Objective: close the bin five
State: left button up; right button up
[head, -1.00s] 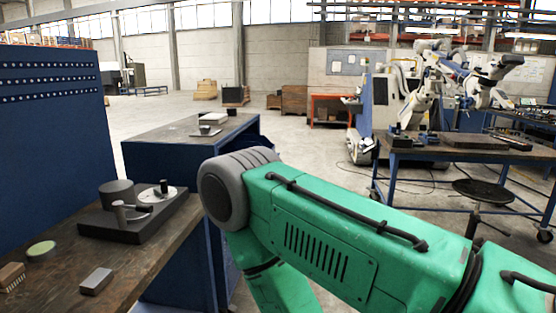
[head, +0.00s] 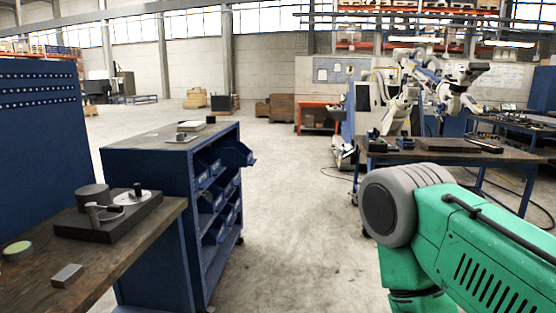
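A blue bin cabinet (head: 155,160) stands left of centre, with rows of small blue bins in its right-hand side. One top bin (head: 236,153) sticks out past the cabinet's right edge and is tilted outward. Other bins (head: 215,231) sit in the rows below, seen at a steep angle. I cannot read any bin numbers. My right arm's green link and grey joint show at the lower right, apart from the cabinet. Neither gripper is in view.
A work table (head: 440,155) stands at right. The floor (head: 290,220) between is clear.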

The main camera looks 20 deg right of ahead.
aim_at(235, 154)
jog(key=i+l, duration=0.15)
jog(key=i, duration=0.3)
jog(key=i+l+z, duration=0.15)
jog(key=i, duration=0.35)
jog(key=i+l, duration=0.15)
jog(key=i, duration=0.3)
jog(key=i+l+u, duration=0.15)
jog(key=i+j, duration=0.05)
jog(key=i, duration=0.05)
